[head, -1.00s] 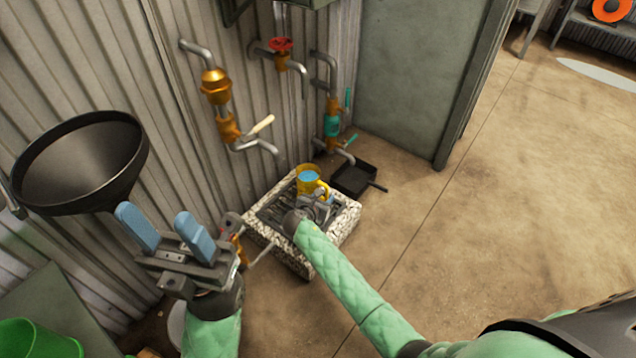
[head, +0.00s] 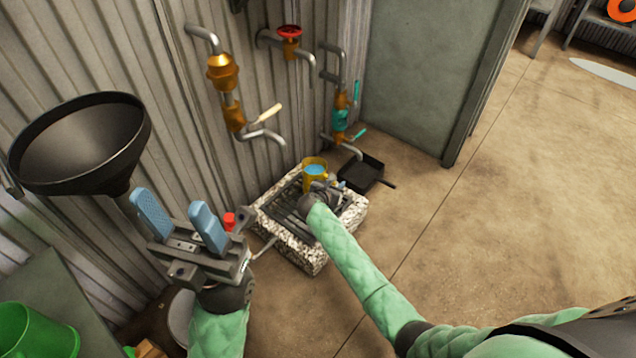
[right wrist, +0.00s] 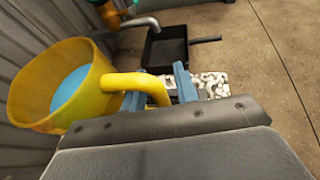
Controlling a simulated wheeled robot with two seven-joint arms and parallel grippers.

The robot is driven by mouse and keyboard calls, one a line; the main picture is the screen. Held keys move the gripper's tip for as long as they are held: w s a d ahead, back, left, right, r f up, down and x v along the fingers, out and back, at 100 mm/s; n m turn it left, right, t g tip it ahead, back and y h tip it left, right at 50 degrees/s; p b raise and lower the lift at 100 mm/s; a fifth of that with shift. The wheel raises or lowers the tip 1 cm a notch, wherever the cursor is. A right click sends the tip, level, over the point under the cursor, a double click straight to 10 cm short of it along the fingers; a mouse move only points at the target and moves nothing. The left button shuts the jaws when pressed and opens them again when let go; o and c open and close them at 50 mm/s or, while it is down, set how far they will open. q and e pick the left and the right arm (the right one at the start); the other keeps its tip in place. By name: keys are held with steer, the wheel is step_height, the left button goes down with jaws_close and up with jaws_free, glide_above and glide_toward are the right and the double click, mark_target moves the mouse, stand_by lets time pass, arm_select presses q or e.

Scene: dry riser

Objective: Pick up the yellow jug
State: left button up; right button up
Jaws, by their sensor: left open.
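The yellow jug (head: 311,178), with blue inside, stands upright on the stone-edged drain block. In the right wrist view the jug (right wrist: 88,97) fills the left side, its handle (right wrist: 152,82) reaching right. My right gripper (right wrist: 160,88) is at the handle, with its blue fingers on either side of the handle's outer part. Whether they press on it is unclear. In the head view my right gripper (head: 325,191) is small and partly hidden by its wrist. My left gripper (head: 180,222) is open and empty, raised in front of the wall, away from the jug.
The drain block (head: 300,250) has a dark grate. A black pan (head: 362,172) lies behind it on the floor. Pipes with a red valve (head: 290,32) and a cream lever (head: 270,112) line the wall. A black funnel (head: 80,145) is left.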

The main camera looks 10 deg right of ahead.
jaws_close()
steer(key=shift+r, duration=0.1)
stand_by(1.1)
